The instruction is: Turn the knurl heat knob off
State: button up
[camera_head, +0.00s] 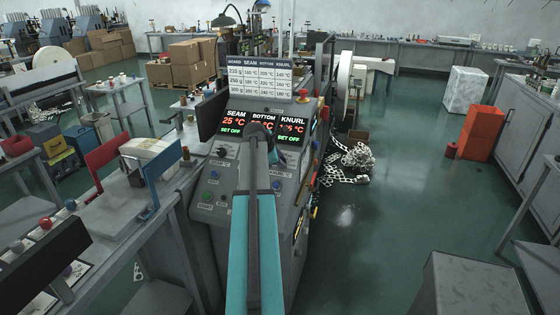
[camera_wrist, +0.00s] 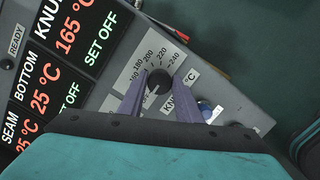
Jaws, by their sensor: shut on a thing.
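My gripper (camera_wrist: 157,86) is shut on the knob, one purple finger at each side. The knob's pointer is partly hidden by the fingers, so its exact mark cannot be told. The knurl display (camera_wrist: 78,28) reads 165 °C in red and SET OFF in green.
The seam display (camera_wrist: 18,130) and bottom display (camera_wrist: 47,84) each read 25 °C and SET OFF. A blue button (camera_wrist: 207,110) lies close to the right finger. A red knob (camera_head: 302,96) stands above the console. Open floor (camera_head: 400,220) lies to the right.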

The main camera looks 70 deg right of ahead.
jog(key=shift+w+a+f, duration=0.1)
jog(key=shift+w+f, duration=0.1)
jog(key=shift+f, duration=0.05)
jog(key=o, duration=1.1)
jog(key=shift+s+r, duration=0.1)
jog(key=shift+b+v, duration=1.7)
jog(key=shift+v, duration=5.15)
